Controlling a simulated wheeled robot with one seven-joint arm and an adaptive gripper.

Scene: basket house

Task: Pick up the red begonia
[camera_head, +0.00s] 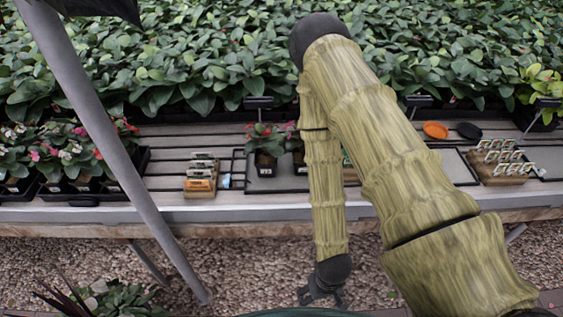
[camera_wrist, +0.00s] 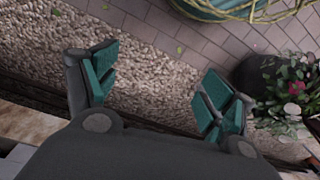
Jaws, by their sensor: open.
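A potted plant with red flowers, which looks like the red begonia (camera_head: 262,137), stands in a small dark pot on the bench in the head view, left of my arm. A plant with pinkish flowers (camera_head: 292,141) stands right beside it, partly hidden by my arm. My gripper (camera_head: 322,294) hangs low in front of the bench, over the gravel and well apart from both pots. In the wrist view its green-padded fingers (camera_wrist: 158,90) are spread with nothing between them. The red begonia on the bench is not clearly seen in the wrist view.
Trays of mixed flowers (camera_head: 75,155) stand at the bench's left. A box of labels (camera_head: 201,178), an orange dish (camera_head: 435,130) and a label rack (camera_head: 502,160) also stand there. Dense leaves fill the back. A flowering plant (camera_wrist: 288,95) stands on the floor.

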